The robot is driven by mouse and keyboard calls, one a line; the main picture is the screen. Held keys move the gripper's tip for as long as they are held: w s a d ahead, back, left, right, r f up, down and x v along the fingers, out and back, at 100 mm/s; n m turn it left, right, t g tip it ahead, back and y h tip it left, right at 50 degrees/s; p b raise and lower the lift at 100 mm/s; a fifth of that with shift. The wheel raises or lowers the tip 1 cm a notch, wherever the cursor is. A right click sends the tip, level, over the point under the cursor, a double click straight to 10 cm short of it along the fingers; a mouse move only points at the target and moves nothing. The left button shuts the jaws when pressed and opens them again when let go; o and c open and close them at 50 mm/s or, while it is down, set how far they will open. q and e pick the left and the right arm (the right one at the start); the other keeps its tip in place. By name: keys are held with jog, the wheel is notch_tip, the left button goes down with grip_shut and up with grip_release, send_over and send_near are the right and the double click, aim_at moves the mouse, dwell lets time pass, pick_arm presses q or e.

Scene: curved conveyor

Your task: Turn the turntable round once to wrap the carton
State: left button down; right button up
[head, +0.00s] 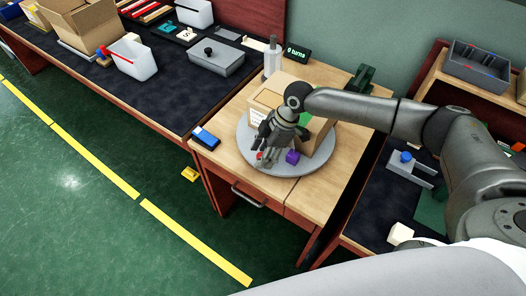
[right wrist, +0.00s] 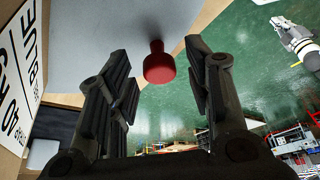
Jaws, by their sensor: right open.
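The round grey turntable (head: 327,163) lies on the wooden bench. A purple block (head: 292,157) sits on the turntable near the carton. My right gripper (head: 266,158) is over the turntable's front left edge, fingers pointing down, open. A red knob (head: 259,155) shows at its fingertips; in the right wrist view the red knob (right wrist: 158,66) stands from the grey disc (right wrist: 100,25) between the spread fingers, touching neither. My left gripper is not in view.
A display (head: 298,52) reads "0 turns". A pale upright roll (head: 272,60) stands behind the carton. A blue device (head: 205,138) lies at the bench's left corner. Green floor in front is largely clear.

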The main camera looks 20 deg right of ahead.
grip_shut()
dwell(0.3)
jog(key=shift+s+d, duration=0.1)
